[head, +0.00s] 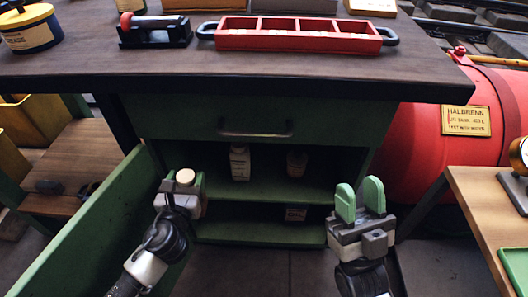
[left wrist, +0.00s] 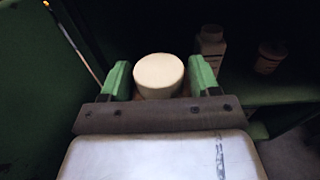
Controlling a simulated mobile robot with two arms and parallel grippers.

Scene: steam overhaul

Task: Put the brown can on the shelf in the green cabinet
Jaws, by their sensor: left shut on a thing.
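My left gripper (head: 184,184) is shut on the brown can (head: 185,176), whose pale cream top faces up. In the left wrist view the can's round top (left wrist: 159,75) sits between the two green fingers; most of its brown side is hidden. The green cabinet (head: 220,122) stands under the workbench with its door (head: 90,235) swung open to the left. The can is at the left front of the opening, near the shelf (head: 262,188). My right gripper (head: 360,190) is empty and open at the right front of the cabinet.
On the shelf stand a white bottle (head: 240,162) and a small jar (head: 297,163) towards the back. A drawer handle (head: 255,129) juts out above the opening. A red tank (head: 425,150) lies at right.

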